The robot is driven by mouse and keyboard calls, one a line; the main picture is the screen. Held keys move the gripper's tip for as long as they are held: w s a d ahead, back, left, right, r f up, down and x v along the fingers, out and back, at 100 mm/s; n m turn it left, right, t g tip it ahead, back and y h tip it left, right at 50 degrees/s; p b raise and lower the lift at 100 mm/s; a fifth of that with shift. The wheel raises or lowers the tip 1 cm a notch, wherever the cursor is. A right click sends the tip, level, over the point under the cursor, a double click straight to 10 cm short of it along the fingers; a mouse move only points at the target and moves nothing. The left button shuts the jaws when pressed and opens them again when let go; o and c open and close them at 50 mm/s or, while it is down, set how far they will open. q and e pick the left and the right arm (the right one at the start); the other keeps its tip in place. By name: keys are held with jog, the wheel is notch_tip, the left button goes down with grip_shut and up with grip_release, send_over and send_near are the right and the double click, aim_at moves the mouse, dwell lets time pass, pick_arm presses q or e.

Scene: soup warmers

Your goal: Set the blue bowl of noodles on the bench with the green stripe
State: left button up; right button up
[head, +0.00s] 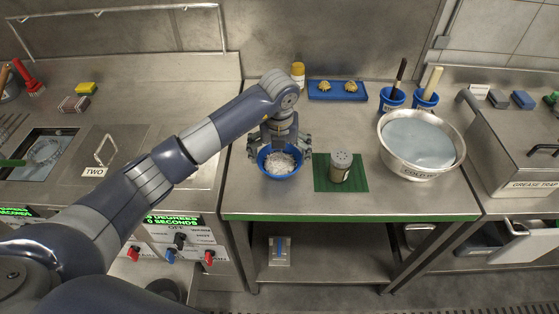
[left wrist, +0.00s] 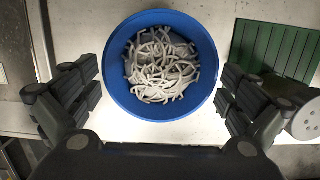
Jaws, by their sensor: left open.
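The blue bowl of noodles (head: 280,162) stands upright on the bench with the green stripe (head: 240,200), near its left front part. In the left wrist view the blue bowl (left wrist: 207,62) holds pale noodles (left wrist: 160,65). My left gripper (head: 279,147) is above and behind the bowl in the head view. In the left wrist view my left gripper (left wrist: 160,95) has its fingers spread wide on either side of the bowl, with gaps between them and the rim. It holds nothing. My right gripper is not in view.
A shaker (head: 340,167) stands on a green mat (head: 322,178) just right of the bowl. A large metal bowl of liquid (head: 418,140), two blue cups (head: 392,99) and a blue tray (head: 336,94) stand further right and back. The bench front is clear.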

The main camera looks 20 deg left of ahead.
aim_at(279, 166)
pick_arm(q)
notch_tip(279, 166, up, 9)
jog(key=s+b, duration=0.1)
jog(key=shift+s+d, duration=0.2)
